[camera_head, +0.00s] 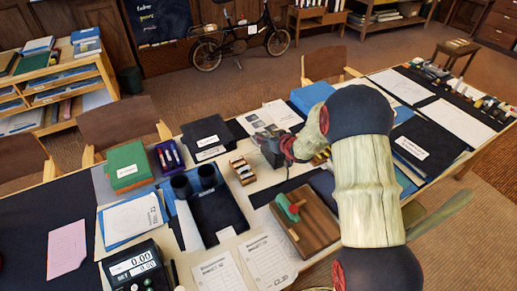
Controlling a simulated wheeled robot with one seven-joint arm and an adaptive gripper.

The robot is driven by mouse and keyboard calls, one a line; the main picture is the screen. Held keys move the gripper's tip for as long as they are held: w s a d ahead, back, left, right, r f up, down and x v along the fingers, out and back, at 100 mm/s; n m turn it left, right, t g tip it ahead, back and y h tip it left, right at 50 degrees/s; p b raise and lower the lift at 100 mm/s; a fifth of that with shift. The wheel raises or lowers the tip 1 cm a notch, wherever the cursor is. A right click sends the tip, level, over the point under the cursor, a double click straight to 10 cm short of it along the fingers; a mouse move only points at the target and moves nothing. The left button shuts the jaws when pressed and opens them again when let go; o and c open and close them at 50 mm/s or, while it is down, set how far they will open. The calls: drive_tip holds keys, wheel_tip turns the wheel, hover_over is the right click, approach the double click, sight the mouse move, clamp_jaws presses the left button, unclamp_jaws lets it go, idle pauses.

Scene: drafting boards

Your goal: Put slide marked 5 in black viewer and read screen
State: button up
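My arm comes in from the right, and my gripper (272,147) is a dark shape over the middle of the table. Its fingers are too small and partly hidden, so I cannot tell whether it is open or holds anything. A small wooden rack with pale pieces (242,171) stands just left of and below it; these may be slides, but no number is readable. A black device with two upright cylinders (207,177) stands left of the rack and may be the viewer. I cannot make out a slide marked 5 or a lit viewer screen.
A scale (135,268) reads 0.00 at the front left. A wooden board with green and red pieces (308,222) lies in front of my gripper. Papers (243,268) lie in front.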

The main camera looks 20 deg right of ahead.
drive_tip(key=w+d, duration=0.3)
drive_tip(key=d, duration=0.5)
drive_tip(key=f+b, duration=0.4)
drive_tip(key=shift+w+a+f+b, duration=0.15)
drive_tip(key=shift+w+a+b, duration=0.05)
drive_tip(key=shift+b, duration=0.15)
drive_tip(key=shift+f, duration=0.7)
drive_tip(key=o, duration=0.8)
drive_tip(key=v, duration=1.2)
